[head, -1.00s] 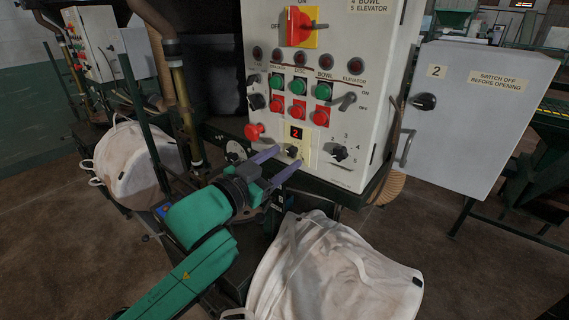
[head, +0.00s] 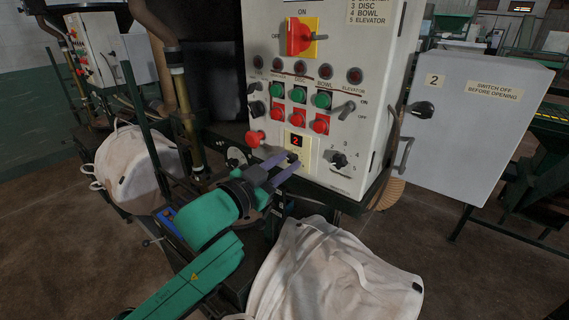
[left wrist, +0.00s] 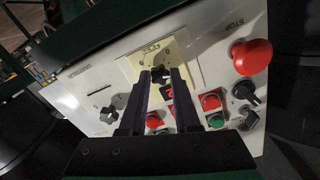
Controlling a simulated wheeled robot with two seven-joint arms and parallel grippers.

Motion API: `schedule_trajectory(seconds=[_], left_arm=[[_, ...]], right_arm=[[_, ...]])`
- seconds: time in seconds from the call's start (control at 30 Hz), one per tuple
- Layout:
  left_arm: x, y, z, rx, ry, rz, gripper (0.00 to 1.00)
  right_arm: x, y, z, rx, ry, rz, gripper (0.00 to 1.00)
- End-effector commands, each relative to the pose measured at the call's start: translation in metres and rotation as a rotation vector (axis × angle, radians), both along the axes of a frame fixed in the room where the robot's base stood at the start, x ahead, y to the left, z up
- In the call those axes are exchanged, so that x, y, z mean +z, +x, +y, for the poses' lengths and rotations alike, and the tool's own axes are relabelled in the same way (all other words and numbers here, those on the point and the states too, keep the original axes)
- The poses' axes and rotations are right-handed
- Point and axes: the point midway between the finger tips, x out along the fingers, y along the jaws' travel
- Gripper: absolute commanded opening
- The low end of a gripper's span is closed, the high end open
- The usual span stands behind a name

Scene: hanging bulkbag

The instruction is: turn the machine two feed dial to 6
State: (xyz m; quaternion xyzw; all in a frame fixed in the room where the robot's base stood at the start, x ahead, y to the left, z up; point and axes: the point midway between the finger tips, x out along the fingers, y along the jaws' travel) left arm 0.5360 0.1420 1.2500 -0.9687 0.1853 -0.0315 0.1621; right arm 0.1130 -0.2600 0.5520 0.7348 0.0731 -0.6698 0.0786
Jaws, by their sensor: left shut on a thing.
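The control panel (head: 345,100) of machine two stands in front of me, with a "2" on its side door. Its feed dial (left wrist: 160,73) is a small dark knob on a cream plate (left wrist: 151,50), beside a red digit display (head: 296,141) that reads 2. My left gripper (head: 285,162) reaches in from the lower left, its two purple-grey fingers shut on the dial. The left wrist view shows the fingertips (left wrist: 162,74) on either side of the knob. The fingers hide most of the knob, so its pointer cannot be read. My right gripper is not in view.
A red stop button (head: 254,138) sits left of the dial, and a numbered selector knob (head: 338,160) sits to its right. Red and green buttons are above. A white bulk bag (head: 330,275) is below, and another (head: 140,165) is at the left.

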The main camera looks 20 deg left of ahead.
Motion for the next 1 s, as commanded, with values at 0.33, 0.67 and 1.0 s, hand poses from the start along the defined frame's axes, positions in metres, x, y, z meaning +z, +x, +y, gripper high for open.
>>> schedule_trajectory(seconds=[0.33,0.67,1.0], left_arm=[[0.000,0.000,0.000,0.001,0.236,-0.093,0.00],[0.001,0.000,0.001,0.001,0.528,-0.209,0.00],[0.001,0.001,0.001,0.002,0.829,-0.327,0.00]], right_arm=[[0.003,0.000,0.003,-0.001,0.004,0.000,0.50],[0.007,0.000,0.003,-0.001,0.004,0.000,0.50],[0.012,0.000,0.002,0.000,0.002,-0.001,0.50]])
